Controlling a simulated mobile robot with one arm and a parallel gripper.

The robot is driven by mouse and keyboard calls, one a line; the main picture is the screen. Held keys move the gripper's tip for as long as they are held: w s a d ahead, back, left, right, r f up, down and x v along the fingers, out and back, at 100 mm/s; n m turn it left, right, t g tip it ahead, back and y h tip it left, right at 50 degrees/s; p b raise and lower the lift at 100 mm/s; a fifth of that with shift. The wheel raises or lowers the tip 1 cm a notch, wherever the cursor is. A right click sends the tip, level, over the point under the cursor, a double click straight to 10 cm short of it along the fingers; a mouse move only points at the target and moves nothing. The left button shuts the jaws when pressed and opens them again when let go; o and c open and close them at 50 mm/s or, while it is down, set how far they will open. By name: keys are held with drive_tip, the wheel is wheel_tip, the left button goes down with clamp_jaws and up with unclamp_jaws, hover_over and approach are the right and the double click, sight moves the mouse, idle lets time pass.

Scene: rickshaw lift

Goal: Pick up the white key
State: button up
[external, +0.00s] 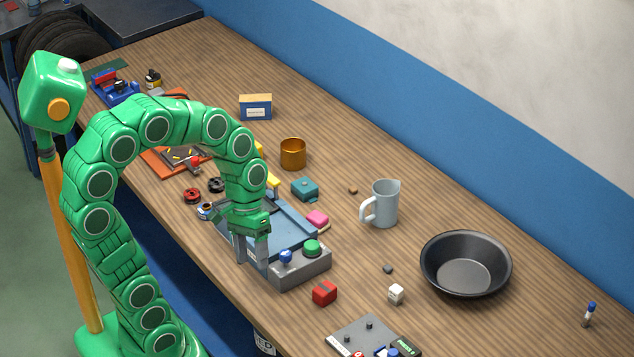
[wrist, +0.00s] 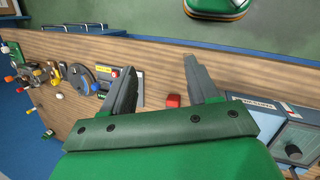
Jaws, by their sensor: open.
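The white key (external: 396,293) is a small white cube-like cap on the wooden bench. In the external view it lies right of the red key and left of the dark pan. A red key (wrist: 173,100) shows beyond the gap between the fingers. I cannot make out the white key in the wrist view.
The red key (external: 324,292), a dark pebble (external: 388,269), the pan (external: 466,264), a pitcher (external: 384,205) and a grey plate (external: 350,338) surround the white key. Bare bench lies around it.

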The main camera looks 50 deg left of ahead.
drive_tip(key=w+d+f+n+h, duration=0.35)
drive_tip(key=w+d, duration=0.35)
drive_tip(key=w, duration=0.3)
drive_tip(key=n+t+h, duration=0.3)
drive_tip(key=n+h, duration=0.3)
drive_tip(key=n, duration=0.7)
approach(394, 286)
drive_tip(key=x, duration=0.3)
drive_tip(key=s+x, duration=0.1)
drive_tip(key=x, duration=0.1)
drive_tip(key=shift+d+r, duration=0.1)
drive_tip(key=shift+d, duration=0.1)
drive_tip(key=shift+x, duration=1.2)
drive_tip(key=d+f, duration=0.1)
drive_tip(key=w+d+f, duration=0.1)
drive_tip(key=d, duration=0.1)
drive_tip(key=shift+w+d, duration=0.2)
drive_tip(key=shift+d+f, duration=0.15)
drive_tip(key=shift+d, duration=0.4)
drive_tip(key=c, duration=1)
